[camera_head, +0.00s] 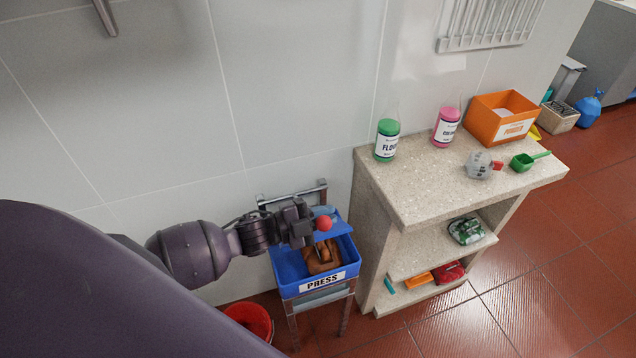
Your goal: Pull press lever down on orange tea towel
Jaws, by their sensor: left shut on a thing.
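The press is a blue tray (347,273) with a white PRESS label, on a metal stand left of the stone counter. An orange-brown tea towel (320,262) lies folded in the tray. A blue plate sits above the towel toward the back, and a red ball knob (324,223) shows at the lever's end. My left gripper (305,224) is at the lever, just left of the red knob, and is shut on it. The gripper hides most of the lever. My right gripper is not in view.
The stone counter (405,205) stands close on the right, bearing a green bottle (387,140), a pink bottle (446,127), an orange box (502,118) and a green scoop (530,160). A red bucket (250,320) is on the floor below. A tiled wall is behind.

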